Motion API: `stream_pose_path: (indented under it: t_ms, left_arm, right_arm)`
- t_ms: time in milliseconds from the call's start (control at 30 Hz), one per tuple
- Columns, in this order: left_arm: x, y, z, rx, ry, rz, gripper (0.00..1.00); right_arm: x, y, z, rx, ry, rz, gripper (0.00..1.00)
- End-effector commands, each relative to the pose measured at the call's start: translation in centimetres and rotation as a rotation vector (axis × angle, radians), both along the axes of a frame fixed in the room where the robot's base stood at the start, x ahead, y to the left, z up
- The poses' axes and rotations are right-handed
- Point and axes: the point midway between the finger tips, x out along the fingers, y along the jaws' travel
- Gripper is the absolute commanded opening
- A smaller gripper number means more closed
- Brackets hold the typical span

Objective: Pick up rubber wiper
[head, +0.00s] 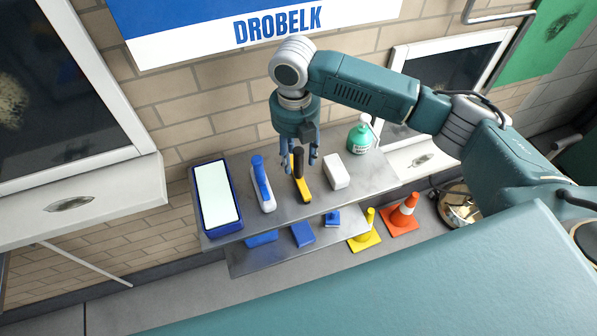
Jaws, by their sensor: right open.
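My right gripper (299,163) is open and points down over the shelf from above. Between its fingers shows a yellow tool with a black upright handle (298,160), likely the rubber wiper. Its yellow part (302,192) lies on the metal shelf (285,213). I cannot tell whether the fingers touch the handle. Left of it stands a blue-and-white handled tool (262,184), which looks like a brush. My left gripper is not in view.
A blue tray with a white inside (217,197) is at the shelf's left end. A white block (336,171) and a green bottle (360,136) stand to the right. Blue items (302,234) lie on the lower shelf.

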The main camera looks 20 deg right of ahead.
Motion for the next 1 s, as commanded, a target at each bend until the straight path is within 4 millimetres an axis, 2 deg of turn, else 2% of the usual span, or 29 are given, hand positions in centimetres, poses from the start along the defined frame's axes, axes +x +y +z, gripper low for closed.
stream_pose_path:
  t_ms: [233,400,667,900,1000]
  left_arm:
    - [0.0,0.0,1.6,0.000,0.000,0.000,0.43]
    - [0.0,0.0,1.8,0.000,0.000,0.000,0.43]
    - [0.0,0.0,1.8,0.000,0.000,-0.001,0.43]
    - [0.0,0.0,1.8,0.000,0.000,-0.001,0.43]
    - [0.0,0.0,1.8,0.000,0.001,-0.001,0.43]
  right_arm:
    - [0.0,-0.6,-2.9,-0.001,0.005,-0.003,0.44]
    - [0.0,-0.5,-4.9,0.000,0.001,-0.002,0.44]
    - [0.1,-0.5,-5.3,0.000,0.000,-0.001,0.44]
    - [0.1,-0.5,-5.3,0.000,-0.001,-0.001,0.00]
    - [0.1,-0.5,-5.2,0.000,-0.001,-0.001,0.00]
